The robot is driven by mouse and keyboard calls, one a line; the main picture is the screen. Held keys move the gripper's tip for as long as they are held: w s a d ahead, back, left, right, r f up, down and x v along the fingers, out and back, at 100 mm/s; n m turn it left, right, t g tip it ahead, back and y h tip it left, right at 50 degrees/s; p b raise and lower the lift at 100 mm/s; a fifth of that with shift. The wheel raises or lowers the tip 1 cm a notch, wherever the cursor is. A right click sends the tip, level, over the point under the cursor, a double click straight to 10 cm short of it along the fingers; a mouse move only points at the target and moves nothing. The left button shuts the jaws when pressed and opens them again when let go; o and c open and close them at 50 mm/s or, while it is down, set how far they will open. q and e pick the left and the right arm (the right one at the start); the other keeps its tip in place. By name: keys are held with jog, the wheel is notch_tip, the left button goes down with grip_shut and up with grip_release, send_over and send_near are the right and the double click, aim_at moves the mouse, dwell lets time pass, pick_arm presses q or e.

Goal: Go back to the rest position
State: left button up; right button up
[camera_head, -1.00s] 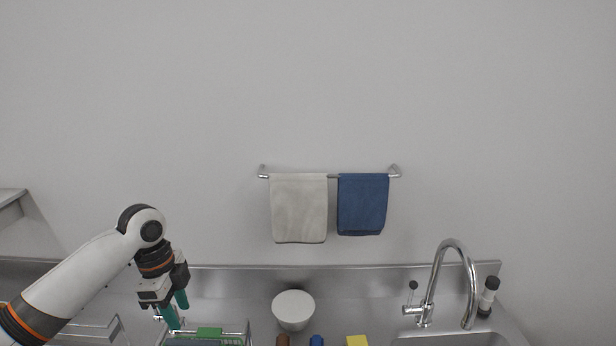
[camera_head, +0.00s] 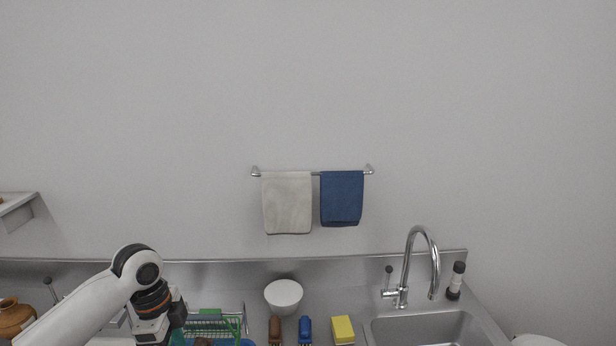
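My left arm comes in from the lower left, and its gripper (camera_head: 160,338) is at the bottom edge, in front of the dish rack. The fingers are cut off or hidden below the frame, so I cannot see whether they are open or shut. My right gripper is not in view. A small white rounded part shows at the lower right edge, too little to identify.
A green-toned wire rack (camera_head: 212,326) stands beside the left gripper. A white bowl (camera_head: 284,296), brown brush (camera_head: 275,330), blue brush (camera_head: 305,328) and yellow sponge (camera_head: 343,330) are on the counter. A sink (camera_head: 425,328) with faucet (camera_head: 405,270) is right. A brown pot (camera_head: 14,317) sits far left.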

pick_arm(q)
jog(key=s+d+f+n+t+h, duration=0.15)
jog(key=s+d+f+n, duration=0.35)
jog(key=s+d+f, duration=0.7)
jog(key=s+a+f+n+t+y, duration=0.1)
jog(key=s+a+f+n, duration=0.15)
jog(key=s+n, duration=0.4)
jog(key=s+a+f+n+t+y, duration=0.15)
jog(key=s+a+n, duration=0.25)
jog(key=s, duration=0.5)
notch_tip(320, 180, down, 31)
jog(key=s+g+b, duration=0.2)
jog(key=b, duration=0.2)
jog(key=s+a+f+b, duration=0.1)
jog(key=s+f, duration=0.7)
jog(key=f, duration=0.1)
jog(key=s+a+f+g+b, duration=0.1)
jog(key=s+a+f+b, duration=0.1)
jog(key=s+f, duration=0.5)
jog(key=shift+s+a+f+m, duration=0.25)
jog(key=shift+s+f+m, duration=0.1)
jog(key=shift+f, duration=0.5)
